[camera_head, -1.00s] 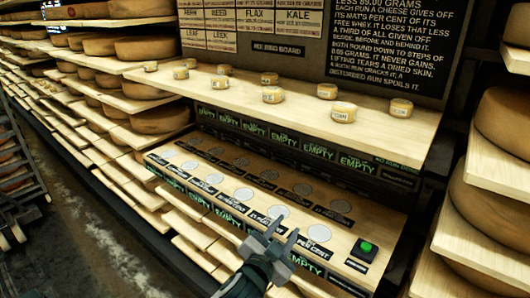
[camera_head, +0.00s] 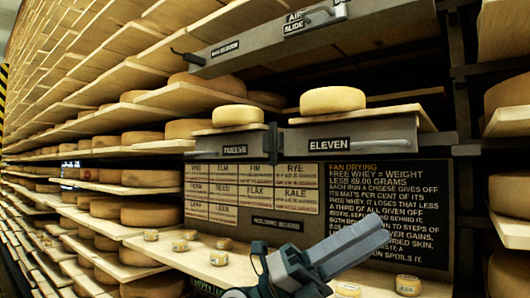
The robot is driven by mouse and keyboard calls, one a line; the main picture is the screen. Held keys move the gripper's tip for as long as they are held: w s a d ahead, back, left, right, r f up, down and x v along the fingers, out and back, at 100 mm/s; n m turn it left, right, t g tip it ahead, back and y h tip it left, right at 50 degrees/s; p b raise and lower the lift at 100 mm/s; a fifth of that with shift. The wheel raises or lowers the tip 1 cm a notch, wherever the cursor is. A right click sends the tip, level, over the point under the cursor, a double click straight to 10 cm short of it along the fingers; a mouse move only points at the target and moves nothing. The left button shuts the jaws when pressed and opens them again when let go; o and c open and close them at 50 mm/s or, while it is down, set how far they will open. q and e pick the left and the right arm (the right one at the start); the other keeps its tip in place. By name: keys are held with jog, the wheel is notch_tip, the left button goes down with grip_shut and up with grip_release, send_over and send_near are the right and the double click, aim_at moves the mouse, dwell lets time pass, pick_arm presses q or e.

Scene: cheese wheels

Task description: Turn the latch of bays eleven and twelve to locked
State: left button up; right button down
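Bay eleven (camera_head: 345,142) is a grey front with a black ELEVEN label, below a pale board bearing a cheese wheel (camera_head: 332,100). A thin grey bar (camera_head: 385,141), perhaps its latch, lies roughly level along the front. Bay twelve (camera_head: 255,147) is to its left with a TWELVE label and another cheese wheel (camera_head: 237,115) above. A small dark bar (camera_head: 200,153) sticks out at its left end. I cannot tell how either latch is set. My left gripper (camera_head: 384,232) is below both bays, touching neither; its finger gap is unclear. My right gripper is out of view.
A grey beam (camera_head: 262,45) labelled AIR SLIDE, with handles, runs above the bays. The lettered board (camera_head: 372,205) stands behind my gripper. Small cheeses (camera_head: 408,285) sit on the wooden shelf (camera_head: 200,262) below. Racks of large wheels flank both sides.

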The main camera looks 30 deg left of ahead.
pick_arm(q)
jog(key=w+a+r+m+t+y, duration=0.2)
jog(key=a+r+m+t+y, duration=0.15)
jog(key=a+r+y, duration=0.55)
jog(key=s+a+r+n+t+y, duration=0.2)
jog(key=a+r+n+y, duration=0.2)
jog(key=a, duration=0.6)
jog(key=s+a+r+n+t+y, duration=0.3)
jog(key=a+r+y, duration=0.3)
jog(key=a+y, duration=0.3)
jog(key=shift+s+a+n+t, duration=0.3)
jog(key=shift+a+n+t, duration=0.05)
jog(key=shift+a, duration=0.2)
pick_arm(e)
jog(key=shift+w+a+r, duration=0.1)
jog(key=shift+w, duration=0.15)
pick_arm(q)
jog(key=shift+w, duration=0.1)
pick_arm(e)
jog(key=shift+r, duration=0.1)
